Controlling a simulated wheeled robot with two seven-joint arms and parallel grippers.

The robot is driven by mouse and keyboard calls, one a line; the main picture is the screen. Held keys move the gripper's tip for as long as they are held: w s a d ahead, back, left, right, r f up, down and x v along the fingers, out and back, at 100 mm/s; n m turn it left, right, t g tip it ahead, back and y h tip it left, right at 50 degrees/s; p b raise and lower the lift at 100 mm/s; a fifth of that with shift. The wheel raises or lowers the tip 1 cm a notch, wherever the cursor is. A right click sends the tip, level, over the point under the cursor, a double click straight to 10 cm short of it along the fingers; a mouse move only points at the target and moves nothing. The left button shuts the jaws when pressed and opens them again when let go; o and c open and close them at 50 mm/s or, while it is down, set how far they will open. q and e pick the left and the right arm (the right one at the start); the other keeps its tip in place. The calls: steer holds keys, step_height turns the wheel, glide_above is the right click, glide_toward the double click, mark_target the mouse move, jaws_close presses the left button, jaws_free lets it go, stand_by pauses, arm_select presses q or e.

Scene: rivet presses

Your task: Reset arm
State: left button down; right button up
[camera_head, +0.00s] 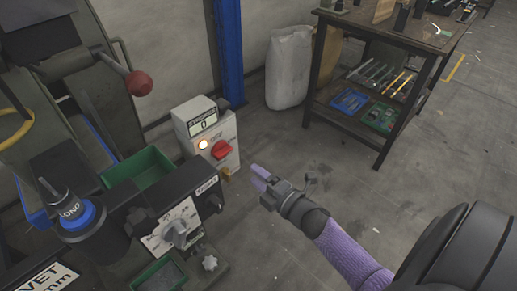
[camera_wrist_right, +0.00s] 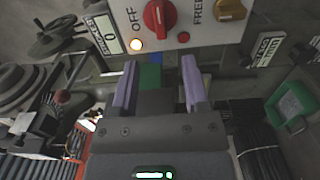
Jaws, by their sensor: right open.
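My right gripper (camera_head: 259,177) reaches in from the lower right and is open, its two purple fingers apart and empty. It is just right of the grey control box (camera_head: 187,122), not touching it as far as I can tell. The box carries a counter reading 0, a lit orange lamp (camera_head: 203,144) and a red rotary knob (camera_head: 222,149). In the right wrist view the open fingers (camera_wrist_right: 160,65) point toward the box's front, below the red knob (camera_wrist_right: 160,18). A yellow knob (camera_wrist_right: 232,8) is beside it. My left gripper is not in view.
A press with a black head, a dial (camera_head: 178,232) and a blue-ringed cylinder (camera_head: 77,214) stands at the left. Green bins (camera_head: 140,176) sit by it. A red-ball lever (camera_head: 138,83) is above. A dark workbench (camera_head: 385,40) stands at the upper right. The floor between is open.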

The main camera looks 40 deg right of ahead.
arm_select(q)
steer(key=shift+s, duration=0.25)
arm_select(e)
steer(key=s+a+f+m+g+h+p, duration=0.1)
steer(key=s+f+m+g+h+p, duration=0.3)
steer(key=s+f+m+g, duration=0.85)
arm_select(q)
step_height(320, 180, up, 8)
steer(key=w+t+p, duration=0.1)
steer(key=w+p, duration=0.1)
steer(key=p, duration=0.2)
arm_select(e)
steer(key=s+a+f+m+g, duration=0.1)
steer(key=s+f+g, duration=0.1)
steer(key=s, duration=0.7)
steer(key=s+a+f+m+g, duration=0.1)
steer(key=s+f+m+g, duration=0.1)
steer(key=s, duration=0.8)
steer(key=s+a+f+m+g, duration=0.1)
steer(key=s+f, duration=0.3)
steer(key=s, duration=0.6)
steer(key=shift+a+f+g+y, duration=0.25)
steer(key=shift+f+g+y, duration=0.1)
steer(key=shift+g, duration=0.1)
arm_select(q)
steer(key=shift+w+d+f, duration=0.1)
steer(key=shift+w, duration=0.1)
